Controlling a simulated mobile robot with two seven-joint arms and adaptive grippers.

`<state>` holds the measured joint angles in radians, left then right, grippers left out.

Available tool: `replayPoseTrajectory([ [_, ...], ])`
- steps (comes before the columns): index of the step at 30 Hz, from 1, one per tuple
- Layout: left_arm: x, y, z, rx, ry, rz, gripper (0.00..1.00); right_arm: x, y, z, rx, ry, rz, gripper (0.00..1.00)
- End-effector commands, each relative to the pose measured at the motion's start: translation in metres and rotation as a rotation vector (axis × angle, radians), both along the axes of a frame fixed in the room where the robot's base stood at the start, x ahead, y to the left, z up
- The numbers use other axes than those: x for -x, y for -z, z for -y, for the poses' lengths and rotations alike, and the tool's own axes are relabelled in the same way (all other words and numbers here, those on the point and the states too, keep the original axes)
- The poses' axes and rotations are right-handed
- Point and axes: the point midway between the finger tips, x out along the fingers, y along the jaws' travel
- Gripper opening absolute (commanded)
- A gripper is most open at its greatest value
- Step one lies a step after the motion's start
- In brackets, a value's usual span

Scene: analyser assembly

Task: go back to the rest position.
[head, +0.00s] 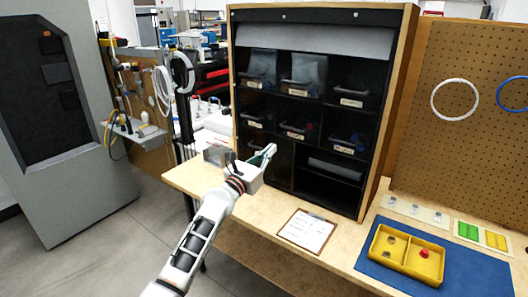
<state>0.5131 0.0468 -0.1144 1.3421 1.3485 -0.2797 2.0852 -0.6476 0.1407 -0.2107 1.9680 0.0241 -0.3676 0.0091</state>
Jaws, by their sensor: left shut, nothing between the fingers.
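My left gripper (264,155) reaches in from the bottom of the head view. It is shut and empty, in front of the lower left part of the black shelf cabinet (272,183), above the left part of the wooden table (262,215). It hides a bit of the cabinet's lower left compartments. My right gripper does not show.
The cabinet holds several labelled bins (352,93). A clipboard (307,231) lies before it. At right, a yellow two-part tray (418,262) with a red piece (424,253) sits on a blue mat (377,272). A pegboard (458,150) stands behind. Open floor lies left.

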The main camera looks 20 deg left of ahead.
Motion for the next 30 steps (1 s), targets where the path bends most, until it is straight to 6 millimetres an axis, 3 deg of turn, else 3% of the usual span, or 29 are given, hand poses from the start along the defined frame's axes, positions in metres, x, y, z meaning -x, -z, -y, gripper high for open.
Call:
replayPoseTrajectory([
  [8,0.025,0.007,-0.009,-0.007,-0.001,-0.001,0.0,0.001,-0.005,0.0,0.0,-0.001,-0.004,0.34],
  [11,0.034,0.024,-0.008,-0.088,-0.014,0.002,0.0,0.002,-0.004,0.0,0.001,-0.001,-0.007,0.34],
  [14,0.055,0.063,-0.006,-0.297,-0.038,0.012,0.0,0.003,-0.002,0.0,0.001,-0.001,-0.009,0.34],
  [17,0.09,0.119,-0.004,-0.624,-0.056,0.036,0.0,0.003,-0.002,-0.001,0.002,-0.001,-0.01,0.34],
  [24,0.198,0.238,-0.001,-1.494,0.015,0.166,0.0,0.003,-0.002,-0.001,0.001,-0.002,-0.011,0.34],
  [30,0.301,0.309,-0.003,-2.173,0.202,0.374,0.0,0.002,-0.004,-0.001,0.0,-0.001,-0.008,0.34],
])
